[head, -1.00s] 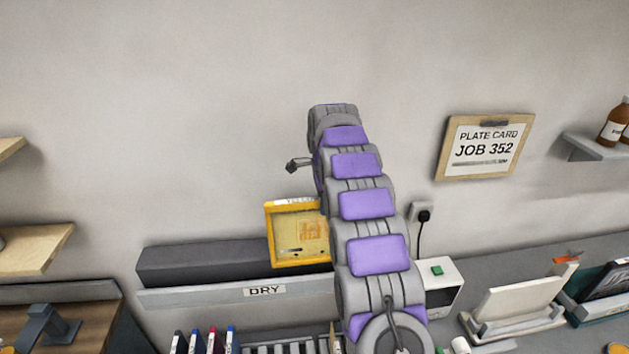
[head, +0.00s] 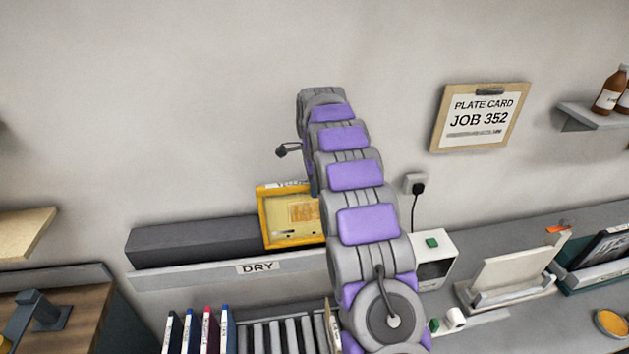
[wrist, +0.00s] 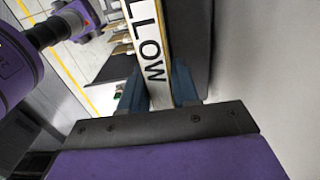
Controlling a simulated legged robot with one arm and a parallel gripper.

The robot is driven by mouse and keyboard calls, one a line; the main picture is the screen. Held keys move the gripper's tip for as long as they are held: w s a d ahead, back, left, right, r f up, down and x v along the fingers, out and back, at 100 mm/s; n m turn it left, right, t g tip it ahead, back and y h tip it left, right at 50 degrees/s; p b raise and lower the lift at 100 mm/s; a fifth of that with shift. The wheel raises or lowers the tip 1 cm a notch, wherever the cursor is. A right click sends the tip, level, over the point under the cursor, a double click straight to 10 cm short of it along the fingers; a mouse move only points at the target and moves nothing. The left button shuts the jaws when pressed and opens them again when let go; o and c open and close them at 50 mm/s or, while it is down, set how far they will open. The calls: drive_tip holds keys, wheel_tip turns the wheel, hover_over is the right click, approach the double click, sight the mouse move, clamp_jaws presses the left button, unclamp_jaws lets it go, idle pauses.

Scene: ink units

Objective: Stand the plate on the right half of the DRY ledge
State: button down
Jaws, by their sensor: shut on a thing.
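The plate (head: 290,217) is a yellow-framed panel with a faint orange print, held upright above or at the DRY ledge (head: 180,280), behind and just right of its DRY label. My arm covers the plate's right side. In the wrist view the plate's edge strip (wrist: 150,50), lettered "LLOW", runs between the fingers of my gripper (wrist: 158,92), which is shut on it. I cannot tell whether the plate's lower edge touches the ledge.
A long dark block (head: 190,241) lies along the ledge's left part, close to the plate. A clipboard reading JOB 352 (head: 478,118) hangs on the wall. A white box with a green button (head: 436,258) stands right of my arm. Upright coloured-topped folders (head: 208,330) stand below the ledge.

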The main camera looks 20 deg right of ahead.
wheel_tip(320, 180, down, 8)
drive_tip(key=b, duration=0.2)
drive_tip(key=shift+d, duration=0.15)
idle(0.4)
drive_tip(key=shift+s+f+b, duration=0.1)
drive_tip(key=shift+f+b, duration=0.2)
idle(0.7)
drive_tip(key=c, duration=0.8)
unclamp_jaws()
drive_tip(key=shift+f, duration=0.1)
drive_tip(key=shift+o, duration=0.2)
wheel_tip(320, 180, up, 16)
drive_tip(key=shift+r+p, duration=0.1)
drive_tip(key=shift+p, duration=0.7)
drive_tip(key=shift+r+p, duration=0.65)
